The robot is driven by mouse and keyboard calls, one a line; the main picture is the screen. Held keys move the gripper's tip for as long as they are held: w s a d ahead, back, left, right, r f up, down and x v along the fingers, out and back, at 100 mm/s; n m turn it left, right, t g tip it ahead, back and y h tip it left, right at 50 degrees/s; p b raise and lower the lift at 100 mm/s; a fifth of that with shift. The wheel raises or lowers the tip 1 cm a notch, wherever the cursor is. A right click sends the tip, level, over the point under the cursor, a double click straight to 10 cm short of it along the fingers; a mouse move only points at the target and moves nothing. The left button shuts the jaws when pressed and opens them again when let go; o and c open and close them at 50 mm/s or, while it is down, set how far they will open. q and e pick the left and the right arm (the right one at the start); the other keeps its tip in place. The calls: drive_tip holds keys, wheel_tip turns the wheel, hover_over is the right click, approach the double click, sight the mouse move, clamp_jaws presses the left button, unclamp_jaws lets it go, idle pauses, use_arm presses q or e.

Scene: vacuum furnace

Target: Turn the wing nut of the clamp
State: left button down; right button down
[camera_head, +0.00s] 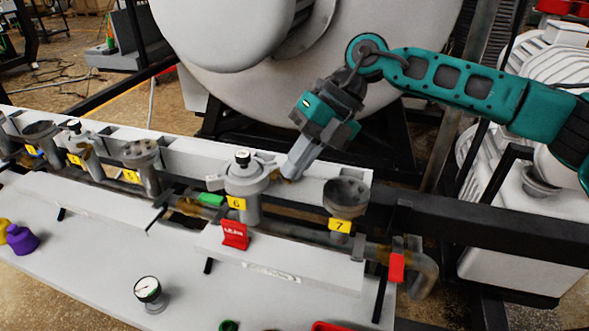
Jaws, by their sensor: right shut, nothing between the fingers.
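My right gripper (292,171) comes in from the upper right and points down and left. Its fingers are shut, with nothing between them. The fingertips are close to the right side of the grey clamp (247,178) around the top of the port with yellow label 6. A small brownish part shows at the fingertips; it may be the wing nut, but it is mostly hidden. I cannot tell whether the fingers touch it. A light tab sticks out from the clamp's left side. My left gripper is not in view.
An open port labelled 7 (346,196) stands to the right and other ports to the left on the same pipe. A red tag (235,235) hangs below port 6. A gauge (149,292) stands on the white table. The large furnace vessel (230,30) is behind.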

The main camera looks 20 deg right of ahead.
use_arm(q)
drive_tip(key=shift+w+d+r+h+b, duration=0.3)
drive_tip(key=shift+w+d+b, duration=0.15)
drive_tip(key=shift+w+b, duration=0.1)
use_arm(e)
drive_tip(key=y, duration=0.1)
drive_tip(key=f+y, duration=0.1)
drive_tip(key=y, duration=0.1)
drive_tip(key=shift+d+f+y, duration=0.15)
drive_tip(key=shift+d+y, duration=0.15)
drive_tip(key=shift+f, duration=0.3)
use_arm(q)
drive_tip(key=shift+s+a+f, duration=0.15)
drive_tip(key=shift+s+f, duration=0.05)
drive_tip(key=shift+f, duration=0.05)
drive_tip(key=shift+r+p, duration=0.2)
drive_tip(key=shift+p, duration=0.1)
use_arm(e)
drive_tip(key=shift+a, duration=0.1)
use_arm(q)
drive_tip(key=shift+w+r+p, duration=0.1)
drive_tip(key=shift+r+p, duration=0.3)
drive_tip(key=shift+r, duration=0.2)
use_arm(e)
drive_tip(key=shift+s+a+r, duration=0.1)
drive_tip(key=shift+a+r, duration=0.2)
drive_tip(key=shift+a, duration=0.3)
